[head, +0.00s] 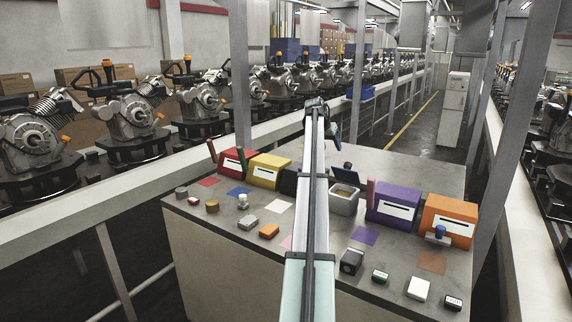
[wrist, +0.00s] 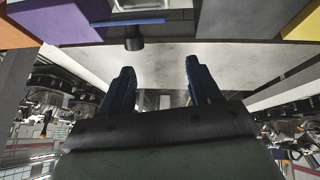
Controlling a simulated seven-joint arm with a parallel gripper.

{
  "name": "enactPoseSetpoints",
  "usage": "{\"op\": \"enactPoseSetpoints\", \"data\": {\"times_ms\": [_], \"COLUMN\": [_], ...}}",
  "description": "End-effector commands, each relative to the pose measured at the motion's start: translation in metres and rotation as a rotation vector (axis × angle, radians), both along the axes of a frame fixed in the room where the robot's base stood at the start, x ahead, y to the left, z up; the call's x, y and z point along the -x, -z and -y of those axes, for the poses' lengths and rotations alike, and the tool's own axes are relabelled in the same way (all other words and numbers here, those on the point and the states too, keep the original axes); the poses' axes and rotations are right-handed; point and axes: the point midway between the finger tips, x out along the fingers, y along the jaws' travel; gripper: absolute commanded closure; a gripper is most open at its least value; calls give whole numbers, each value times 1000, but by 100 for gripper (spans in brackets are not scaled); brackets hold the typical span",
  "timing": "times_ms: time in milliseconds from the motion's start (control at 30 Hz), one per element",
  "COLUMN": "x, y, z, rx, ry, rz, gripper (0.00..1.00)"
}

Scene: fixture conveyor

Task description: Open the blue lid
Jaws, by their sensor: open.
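A dark blue lid (head: 345,173) stands tilted up at the back of a small grey bin (head: 344,202) on the table, right of my arm. The bin's top shows open, with tan contents inside. In the wrist view a thin blue edge of what looks like the lid (wrist: 128,21) crosses the top, with a dark knob-like handle (wrist: 134,42) on it. My gripper (wrist: 158,68) is open, with nothing between its fingers, and apart from the handle. In the head view my gripper (head: 336,132) is small, beyond the bin and above the table.
A purple box (head: 394,204) and an orange box (head: 449,219) stand right of the bin. Red (head: 237,162) and yellow (head: 268,171) boxes stand left. Several small blocks and coloured squares lie along the table's front. Grey posts and conveyors with engines flank the table.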

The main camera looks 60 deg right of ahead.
Motion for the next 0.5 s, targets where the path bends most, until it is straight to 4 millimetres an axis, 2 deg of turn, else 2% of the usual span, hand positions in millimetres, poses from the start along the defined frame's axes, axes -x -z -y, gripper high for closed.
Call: {"op": "enactPoseSetpoints", "data": {"times_ms": [500], "x": [-54], "y": [37], "z": [-55], "rx": [1], "ry": [-92], "rz": [3], "gripper": [37]}}
